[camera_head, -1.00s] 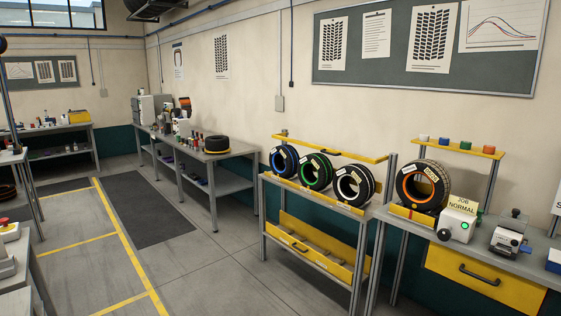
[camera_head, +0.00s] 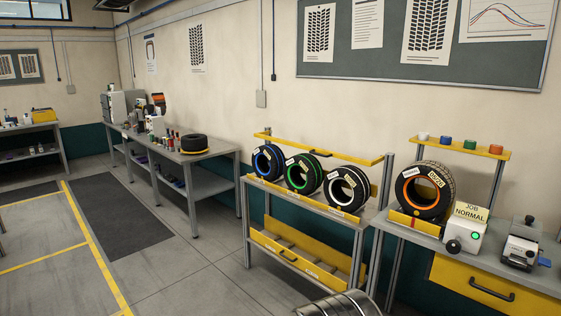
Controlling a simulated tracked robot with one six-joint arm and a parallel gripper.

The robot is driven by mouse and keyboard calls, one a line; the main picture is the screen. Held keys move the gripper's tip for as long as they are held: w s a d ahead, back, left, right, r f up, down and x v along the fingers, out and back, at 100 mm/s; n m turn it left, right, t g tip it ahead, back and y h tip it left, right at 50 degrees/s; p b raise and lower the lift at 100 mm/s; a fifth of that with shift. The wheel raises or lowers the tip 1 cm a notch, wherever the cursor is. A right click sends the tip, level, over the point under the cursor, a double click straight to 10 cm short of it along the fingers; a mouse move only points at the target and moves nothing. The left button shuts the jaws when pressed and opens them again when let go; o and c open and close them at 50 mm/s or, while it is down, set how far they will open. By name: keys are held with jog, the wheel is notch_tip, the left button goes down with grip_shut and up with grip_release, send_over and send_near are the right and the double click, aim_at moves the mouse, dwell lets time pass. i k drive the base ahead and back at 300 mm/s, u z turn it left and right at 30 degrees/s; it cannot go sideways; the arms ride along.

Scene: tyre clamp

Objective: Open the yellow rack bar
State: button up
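The yellow rack bar (camera_head: 318,146) runs level across the top of the tyre rack, from a bracket at its left end to near the grey right post. It has a small dark fitting near its middle. Below it stand a blue-ringed tyre (camera_head: 268,162), a green-ringed tyre (camera_head: 303,174) and a white-ringed tyre (camera_head: 346,188) in a row on the rack. I cannot tell whether the bar is latched. My gripper is not in view.
A silver cylindrical part, probably of my arm, shows at the bottom edge. Right of the rack, a bench carries an orange-ringed tyre (camera_head: 424,190) and a job box (camera_head: 465,230). Open floor (camera_head: 195,270) lies to the left.

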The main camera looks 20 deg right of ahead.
aim_at(313, 150)
jog(key=z, duration=0.25)
jog(key=i, duration=0.9)
jog(key=z, duration=0.5)
